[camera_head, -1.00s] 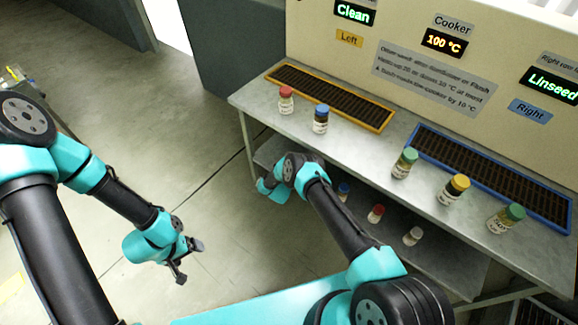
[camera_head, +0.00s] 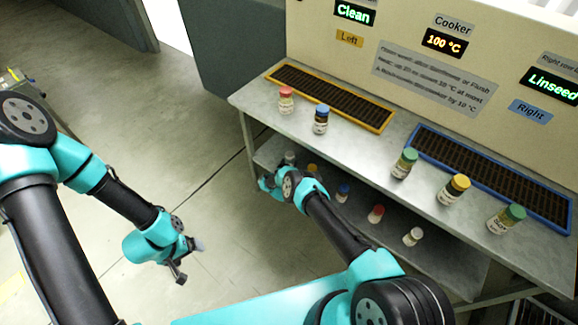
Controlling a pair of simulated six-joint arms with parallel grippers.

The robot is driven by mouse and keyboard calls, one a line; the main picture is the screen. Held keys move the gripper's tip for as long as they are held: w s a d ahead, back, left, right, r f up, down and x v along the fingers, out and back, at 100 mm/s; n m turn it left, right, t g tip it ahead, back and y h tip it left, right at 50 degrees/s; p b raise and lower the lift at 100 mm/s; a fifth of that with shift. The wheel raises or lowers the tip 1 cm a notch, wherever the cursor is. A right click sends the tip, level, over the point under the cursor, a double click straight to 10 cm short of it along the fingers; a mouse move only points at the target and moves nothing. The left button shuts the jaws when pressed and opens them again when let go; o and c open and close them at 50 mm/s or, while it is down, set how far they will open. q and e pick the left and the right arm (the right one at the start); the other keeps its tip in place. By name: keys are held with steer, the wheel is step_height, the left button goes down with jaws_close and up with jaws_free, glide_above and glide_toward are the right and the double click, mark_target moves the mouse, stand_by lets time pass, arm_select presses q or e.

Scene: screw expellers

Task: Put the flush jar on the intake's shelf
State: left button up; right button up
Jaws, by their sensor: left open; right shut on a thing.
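My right gripper (camera_head: 268,182) is at the left end of the lower shelf (camera_head: 448,262), its fingers mostly hidden by my own wrist. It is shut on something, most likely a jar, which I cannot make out. A pale-capped jar (camera_head: 289,157) shows just behind it; I cannot tell whether it is held or standing. A yellow-capped jar (camera_head: 312,169) is partly hidden by my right arm. Another pale-capped jar (camera_head: 413,236) stands on the lower shelf. No label reads clearly as flush. My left gripper (camera_head: 188,262) is open and empty above the floor.
The lower shelf also holds a blue-capped jar (camera_head: 343,191) and a red-capped jar (camera_head: 376,213). Several capped jars stand on the counter (camera_head: 355,150) above, in front of a yellow-framed grate (camera_head: 330,96) and a blue-framed grate (camera_head: 490,175). Floor on the left is clear.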

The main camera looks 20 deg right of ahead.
steer(key=shift+f, duration=0.4)
steer(key=o, duration=1.1)
steer(key=shift+f, duration=0.15)
steer(key=shift+o, duration=0.2)
steer(key=shift+r, duration=0.2)
steer(key=v, duration=1.2)
steer(key=shift+f, duration=0.1)
